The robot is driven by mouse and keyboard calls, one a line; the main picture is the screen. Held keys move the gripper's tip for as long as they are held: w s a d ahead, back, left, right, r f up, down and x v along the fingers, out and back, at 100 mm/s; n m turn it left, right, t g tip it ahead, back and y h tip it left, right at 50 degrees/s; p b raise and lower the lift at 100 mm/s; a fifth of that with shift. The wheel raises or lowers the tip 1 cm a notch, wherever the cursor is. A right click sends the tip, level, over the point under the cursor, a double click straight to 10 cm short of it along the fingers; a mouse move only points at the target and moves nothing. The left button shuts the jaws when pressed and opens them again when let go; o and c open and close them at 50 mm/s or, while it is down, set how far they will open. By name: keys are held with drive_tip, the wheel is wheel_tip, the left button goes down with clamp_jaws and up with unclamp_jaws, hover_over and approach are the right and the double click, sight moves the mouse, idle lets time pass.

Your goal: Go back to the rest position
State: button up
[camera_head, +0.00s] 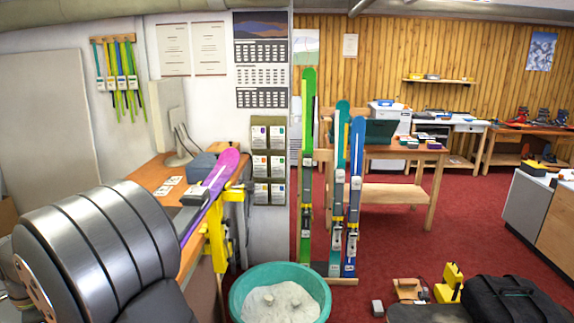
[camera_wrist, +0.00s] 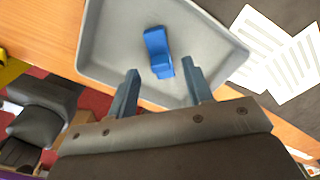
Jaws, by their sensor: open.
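My gripper (camera_wrist: 160,67) shows in the wrist view with its two fingers apart and nothing between them that I can see it holding. Its fingertips point at a grey tray (camera_wrist: 112,60) on a wooden bench top. A blue piece (camera_wrist: 157,50) lies in the tray, just beyond the fingertips; the exact gap in height is hard to tell. In the head view my gripper cannot be seen; a large dark part of my own arm fills the lower left.
In the head view a purple ski (camera_head: 222,172) rests at a yellow stand (camera_head: 216,238) by the desk. A teal tub (camera_head: 244,290) of pale material stands on the red floor. Several skis stand in a rack (camera_head: 340,278). A black bag (camera_head: 515,300) lies at lower right. Printed sheets (camera_wrist: 275,55) lie beside the tray.

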wheel_tip(320, 180, down, 3)
drive_tip(key=shift+f, duration=0.1)
wheel_tip(320, 180, up, 12)
wheel_tip(320, 180, down, 12)
wheel_tip(320, 180, up, 10)
drive_tip(key=w, duration=0.1)
drive_tip(key=w+d+r+n, duration=0.2)
drive_tip(key=w+d+r, duration=0.1)
drive_tip(key=w, duration=0.4)
drive_tip(key=w+d+r+n, duration=0.2)
drive_tip(key=w+d+r, duration=0.2)
drive_tip(key=w, duration=0.4)
drive_tip(key=w+d+r+n, duration=0.2)
drive_tip(key=w+d+r, duration=0.2)
drive_tip(key=w, duration=0.4)
drive_tip(key=shift+r+n, duration=0.3)
drive_tip(key=shift+r, duration=0.3)
drive_tip(key=shift+n, duration=0.4)
drive_tip(key=w+d, duration=0.4)
drive_tip(key=d, duration=0.1)
drive_tip(key=shift+w+r, duration=0.1)
drive_tip(key=shift+w, duration=0.15)
drive_tip(key=w+d+f, duration=0.3)
drive_tip(key=d+f, duration=0.8)
drive_tip(key=w+d+f+n, duration=0.1)
drive_tip(key=w+d+f, duration=0.3)
drive_tip(key=d+f, duration=0.7)
drive_tip(key=shift+d+f, duration=0.25)
drive_tip(key=shift+d, duration=0.05)
